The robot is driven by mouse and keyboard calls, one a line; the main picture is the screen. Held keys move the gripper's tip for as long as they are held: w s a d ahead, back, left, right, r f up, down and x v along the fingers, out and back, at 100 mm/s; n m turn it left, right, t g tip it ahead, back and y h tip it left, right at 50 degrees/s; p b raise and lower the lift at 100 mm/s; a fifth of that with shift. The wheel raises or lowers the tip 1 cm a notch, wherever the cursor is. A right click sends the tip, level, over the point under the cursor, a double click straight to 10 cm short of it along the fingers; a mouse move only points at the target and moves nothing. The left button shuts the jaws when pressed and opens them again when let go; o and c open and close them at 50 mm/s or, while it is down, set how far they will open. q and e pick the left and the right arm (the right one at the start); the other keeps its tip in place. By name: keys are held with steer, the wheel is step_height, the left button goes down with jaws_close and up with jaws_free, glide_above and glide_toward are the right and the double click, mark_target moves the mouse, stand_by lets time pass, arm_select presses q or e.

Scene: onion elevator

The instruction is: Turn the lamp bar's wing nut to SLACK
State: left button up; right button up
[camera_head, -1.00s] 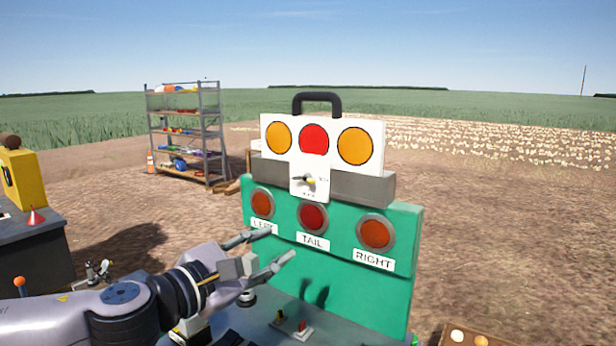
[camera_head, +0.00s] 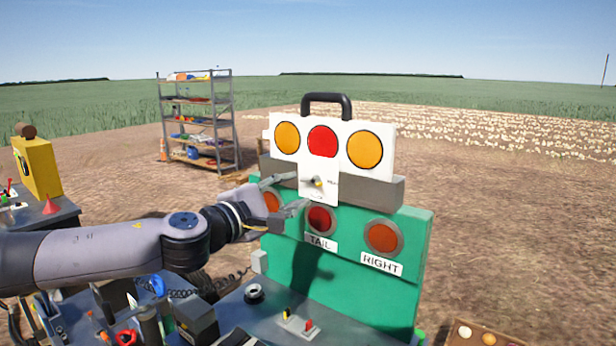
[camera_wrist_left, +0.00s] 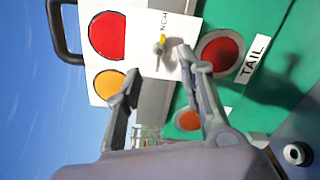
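The lamp bar (camera_head: 343,163) is a white plate with an amber, a red and an amber lamp and a black handle on top. It sits upright at a grey bar on a green board. Its wing nut (camera_head: 317,183) is on the plate's lower tab; in the left wrist view (camera_wrist_left: 159,46) it shows yellow and grey, just ahead of the fingertips. The label beside it is too small to read fully. My left gripper (camera_head: 293,192) is open and empty, just left of the nut, one finger above the other; it also shows in the left wrist view (camera_wrist_left: 158,63). My right gripper is out of view.
Switches (camera_head: 298,322) and a round knob (camera_head: 254,293) are on the bench below. A shelf rack (camera_head: 197,118) stands behind, left.

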mark_target(314, 181)
arm_select(q)
steer(key=p+x, duration=0.1)
steer(key=x, duration=0.3)
steer(key=shift+w+d, duration=0.2)
steer(key=shift+w, duration=0.05)
steer(key=shift+w+d+p, duration=0.3)
steer(key=shift+w+d, duration=0.15)
steer(key=shift+w, duration=0.15)
jaws_close()
